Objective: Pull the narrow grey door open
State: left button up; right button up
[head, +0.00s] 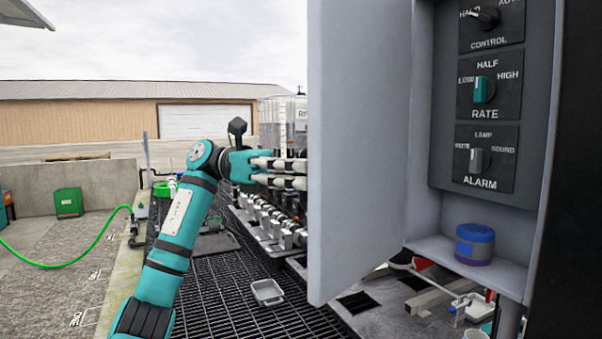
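The narrow grey door (355,150) stands swung open, its broad flat face turned toward me at the left of the grey cabinet (420,150). The cabinet's inside shows to the right of it. My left gripper (300,173) is at the door's free left edge at mid height, fingers pointing right. The finger ends meet or pass behind that edge, so I cannot tell whether they touch the door. A narrow gap shows between the fingers, but their tips are hidden. No door handle shows. My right gripper is not in view.
Inside the cabinet are the control, rate (484,89) and alarm (477,160) knobs, and a blue round item (474,244) on its floor. A metal manifold (270,220) stands behind my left gripper. A small grey tray (267,292) lies on the dark grating.

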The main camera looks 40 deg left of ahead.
pick_arm(q)
jog(key=shift+w+d+f, duration=0.1)
jog(key=shift+w+f, duration=0.05)
jog(key=shift+w, duration=0.25)
jog(key=v, duration=1.2)
jog(key=shift+s, duration=0.2)
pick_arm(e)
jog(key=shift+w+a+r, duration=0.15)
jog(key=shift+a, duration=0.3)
